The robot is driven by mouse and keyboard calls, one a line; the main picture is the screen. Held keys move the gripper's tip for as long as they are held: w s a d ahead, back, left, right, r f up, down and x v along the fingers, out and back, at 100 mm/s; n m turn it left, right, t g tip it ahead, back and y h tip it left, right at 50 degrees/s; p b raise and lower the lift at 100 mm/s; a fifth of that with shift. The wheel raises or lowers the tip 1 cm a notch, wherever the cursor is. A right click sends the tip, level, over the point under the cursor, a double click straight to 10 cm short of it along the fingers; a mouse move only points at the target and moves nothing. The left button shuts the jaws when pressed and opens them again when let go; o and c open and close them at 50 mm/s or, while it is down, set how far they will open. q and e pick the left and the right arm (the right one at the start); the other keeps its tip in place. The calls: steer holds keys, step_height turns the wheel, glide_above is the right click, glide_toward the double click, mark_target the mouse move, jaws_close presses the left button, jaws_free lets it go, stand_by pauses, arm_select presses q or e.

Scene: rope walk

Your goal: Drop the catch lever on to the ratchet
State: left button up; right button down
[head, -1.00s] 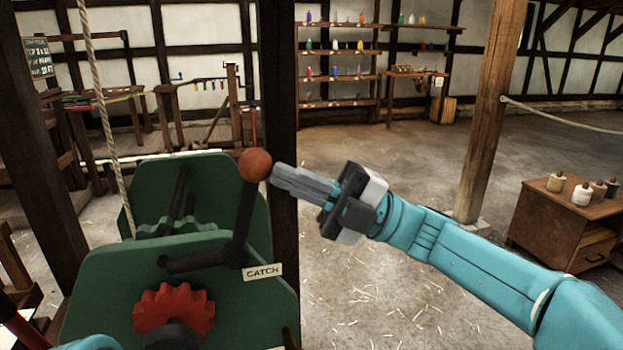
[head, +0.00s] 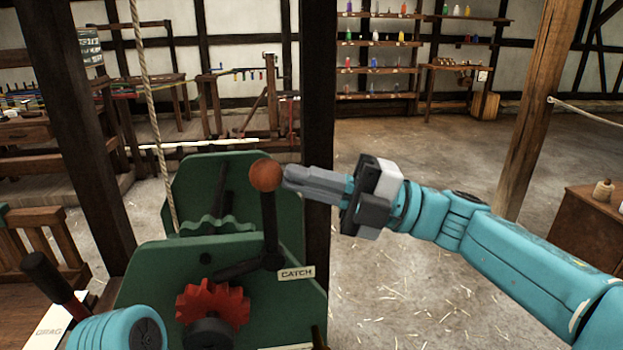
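The catch lever is a dark bar with an orange-brown ball knob (head: 267,175), standing almost upright on the green frame (head: 150,285), with a CATCH label (head: 296,272) at its foot. Its dark lower arm (head: 243,268) points left, with its tip just above the teeth of the red ratchet wheel (head: 212,305); I cannot tell whether they touch. My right gripper (head: 289,177) has its fingers together, their tips against or very close to the knob's right side, not around it. My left arm shows only as a teal part at bottom left; its gripper is out of view.
A black-handled lever (head: 47,280) with a DRAG label stands left of the frame. A rope (head: 157,130) hangs behind it. A dark post (head: 318,150) rises behind the lever. A wooden cabinet (head: 590,240) stands at right. The floor between is open.

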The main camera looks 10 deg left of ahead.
steer(key=shift+s+a+r, duration=0.1)
steer(key=v, duration=1.6)
steer(key=shift+d+b, duration=0.3)
steer(key=shift+b, duration=0.05)
